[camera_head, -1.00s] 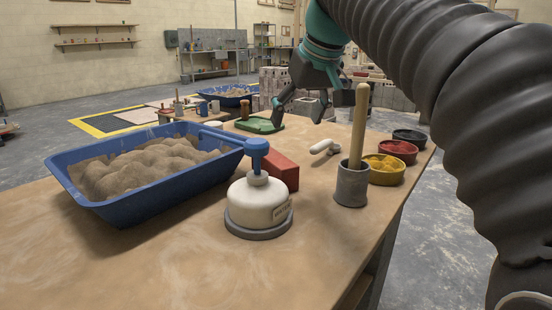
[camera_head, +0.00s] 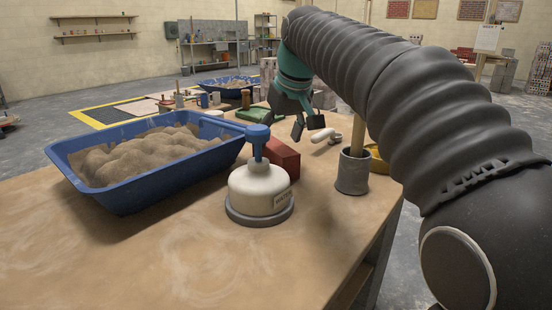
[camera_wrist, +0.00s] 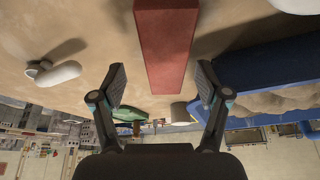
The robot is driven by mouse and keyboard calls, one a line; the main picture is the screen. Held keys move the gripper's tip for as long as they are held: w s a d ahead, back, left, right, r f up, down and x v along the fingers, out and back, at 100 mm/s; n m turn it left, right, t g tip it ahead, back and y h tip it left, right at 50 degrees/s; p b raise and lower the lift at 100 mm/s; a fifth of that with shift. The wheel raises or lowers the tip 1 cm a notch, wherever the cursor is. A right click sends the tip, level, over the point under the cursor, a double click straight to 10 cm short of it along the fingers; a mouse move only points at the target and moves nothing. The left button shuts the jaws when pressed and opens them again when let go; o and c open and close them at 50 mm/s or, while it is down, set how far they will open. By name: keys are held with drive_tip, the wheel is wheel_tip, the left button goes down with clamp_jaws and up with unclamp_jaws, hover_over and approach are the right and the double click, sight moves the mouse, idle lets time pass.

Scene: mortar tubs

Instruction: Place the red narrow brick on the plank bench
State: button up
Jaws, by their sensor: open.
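The red narrow brick (camera_head: 284,157) lies on the tan worktop, partly hidden behind the white pump bottle in the head view. My gripper (camera_head: 307,127) is open and empty, above the worktop just beyond the brick. In the wrist view the brick (camera_wrist: 166,45) reaches down from the top edge, its lower end in line with the gap between the two spread fingers (camera_wrist: 162,83). The fingers do not appear to touch it.
A white pump bottle (camera_head: 259,188) with a blue head stands in front of the brick. A blue tub of mortar (camera_head: 130,190) is at left. A grey cup (camera_head: 352,172) with a wooden handle and a white-handled tool (camera_head: 326,136) are at right. The front worktop is clear.

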sight(274, 144)
drive_tip(key=x, duration=0.3)
drive_tip(key=b+x, duration=0.1)
drive_tip(key=x, duration=0.1)
drive_tip(key=shift+s+a+f, duration=0.1)
drive_tip(key=shift+a, duration=0.25)
clamp_jaws()
